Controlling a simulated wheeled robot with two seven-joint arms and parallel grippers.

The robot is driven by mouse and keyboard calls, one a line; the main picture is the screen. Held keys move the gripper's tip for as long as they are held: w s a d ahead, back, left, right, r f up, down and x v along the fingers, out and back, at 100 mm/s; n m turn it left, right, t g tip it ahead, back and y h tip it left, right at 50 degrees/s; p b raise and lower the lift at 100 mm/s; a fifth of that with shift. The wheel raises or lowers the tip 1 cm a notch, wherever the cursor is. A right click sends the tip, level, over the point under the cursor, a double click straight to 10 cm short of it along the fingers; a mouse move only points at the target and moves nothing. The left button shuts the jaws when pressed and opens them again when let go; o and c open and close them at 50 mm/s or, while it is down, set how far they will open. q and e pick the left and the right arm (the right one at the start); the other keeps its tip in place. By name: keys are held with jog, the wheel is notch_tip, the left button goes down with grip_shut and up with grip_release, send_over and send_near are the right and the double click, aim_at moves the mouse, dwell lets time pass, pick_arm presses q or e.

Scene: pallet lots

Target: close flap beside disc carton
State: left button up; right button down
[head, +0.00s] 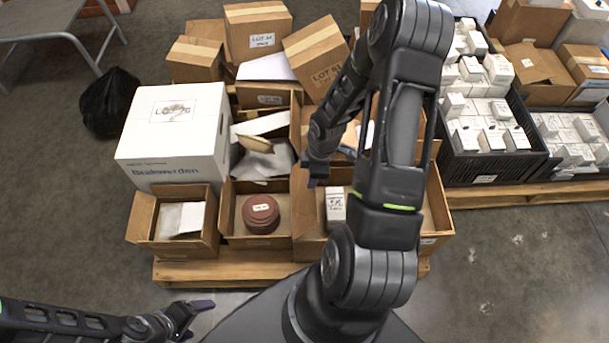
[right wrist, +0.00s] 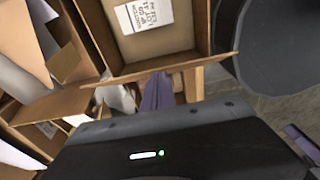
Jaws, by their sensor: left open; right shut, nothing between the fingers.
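The disc carton (head: 241,238) is open in the front row on the pallet, with a stack of reddish-brown discs (head: 261,212) inside. To its right an open carton (head: 428,243) holds a white labelled box (head: 335,205); that box also shows in the right wrist view (right wrist: 143,14). A brown cardboard flap (head: 303,210) stands raised between these two cartons. My right gripper (head: 313,182) is shut and empty over this flap's far end; contact cannot be told. Its purple fingers also show in the right wrist view (right wrist: 158,95). My left gripper (head: 195,314) is open and empty, in front of the pallet.
An open carton (head: 146,222) with white contents stands left of the discs. A big white box (head: 170,140) stands behind it. More cartons (head: 258,30) are piled at the back. Black crates (head: 490,165) of small white boxes stand right. My right arm hides part of the pallet.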

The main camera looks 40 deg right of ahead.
jog(key=shift+t+y, duration=0.6)
jog(key=s+d+f, duration=0.2)
jog(key=f, duration=0.1)
jog(key=s+d+f, duration=0.2)
jog(key=f, duration=0.2)
jog(key=s+d+f+b, duration=0.1)
jog(key=s+d+f, duration=0.1)
jog(key=d+f, duration=0.1)
jog(key=shift+f, duration=0.45)
jog(key=shift+s+d+f+b, duration=0.1)
jog(key=shift+d+f+b, duration=0.15)
jog(key=shift+f, duration=0.25)
jog(key=shift+s+f, duration=0.1)
jog(key=shift+f, duration=0.2)
jog(key=shift+s+a+f, duration=0.1)
jog(key=shift+b, duration=0.3)
